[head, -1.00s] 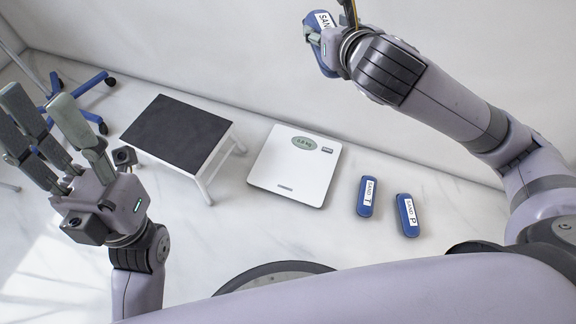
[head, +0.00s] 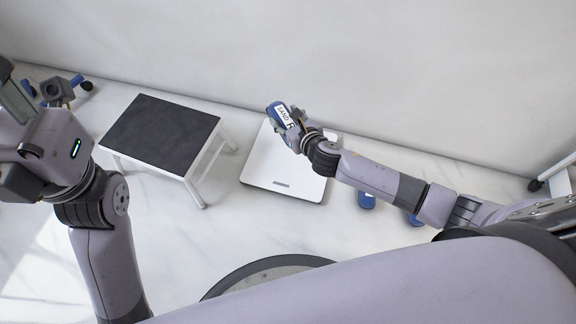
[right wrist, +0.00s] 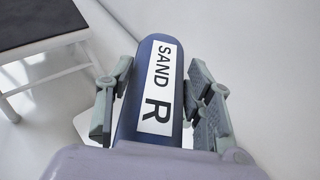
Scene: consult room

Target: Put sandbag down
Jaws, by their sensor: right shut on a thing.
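A blue sandbag with a white label reading "SAND R" (head: 281,117) is held by my right gripper (head: 294,124), which is shut on it. In the right wrist view the sandbag (right wrist: 152,90) lies between the fingers of my right gripper (right wrist: 160,105). I cannot tell how high above the scale it is. My left gripper (head: 20,120) is at the left edge, partly cut off, with its fingertips out of frame.
A step stool with a black top (head: 160,130) stands left of the scale. Two more blue sandbags, one (head: 367,201) and another (head: 414,219), lie on the floor right of the scale, partly hidden by my right arm. The wall (head: 400,60) runs behind.

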